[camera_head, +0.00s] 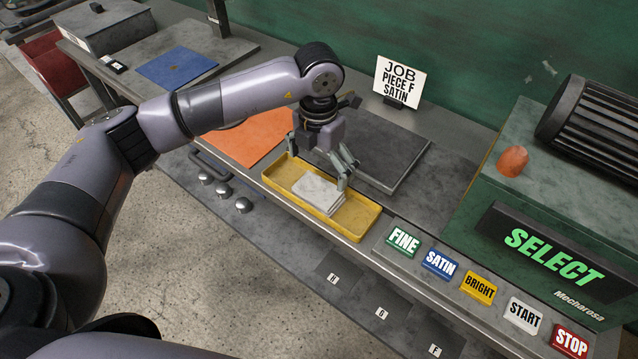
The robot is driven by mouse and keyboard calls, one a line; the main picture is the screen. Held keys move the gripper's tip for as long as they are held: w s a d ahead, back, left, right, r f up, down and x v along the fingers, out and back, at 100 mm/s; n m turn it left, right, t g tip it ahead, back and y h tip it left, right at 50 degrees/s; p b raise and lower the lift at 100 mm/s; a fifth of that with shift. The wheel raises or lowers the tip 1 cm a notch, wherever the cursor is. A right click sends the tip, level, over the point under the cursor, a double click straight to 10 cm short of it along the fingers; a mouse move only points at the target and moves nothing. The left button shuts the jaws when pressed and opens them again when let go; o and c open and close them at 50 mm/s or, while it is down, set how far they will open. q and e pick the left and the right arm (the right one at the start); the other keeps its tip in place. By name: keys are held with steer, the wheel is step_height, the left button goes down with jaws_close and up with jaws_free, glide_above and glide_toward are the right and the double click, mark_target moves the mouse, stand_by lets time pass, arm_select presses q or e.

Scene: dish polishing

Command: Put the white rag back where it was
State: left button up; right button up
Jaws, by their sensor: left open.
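The white rag (314,190) lies folded in the yellow tray (361,222) on the bench, near the middle of the camera_head view. My left gripper (322,165) is open and empty just above the back of the rag, pointing down. One finger is by the rag's right back side; I cannot tell whether it touches the rag. The gripper covers part of the tray's back edge. My right gripper is not in view.
An orange mat (236,139) and a dark grey plate (385,150) lie behind the tray. A job sign (399,82) stands at the back. Labelled buttons (478,288) line the front right, before the green machine (490,178). A blue mat (176,68) is far left.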

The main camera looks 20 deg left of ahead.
mark_target(319, 189)
arm_select(q)
steer(key=shift+r, duration=2.05)
steer(key=shift+f, duration=0.1)
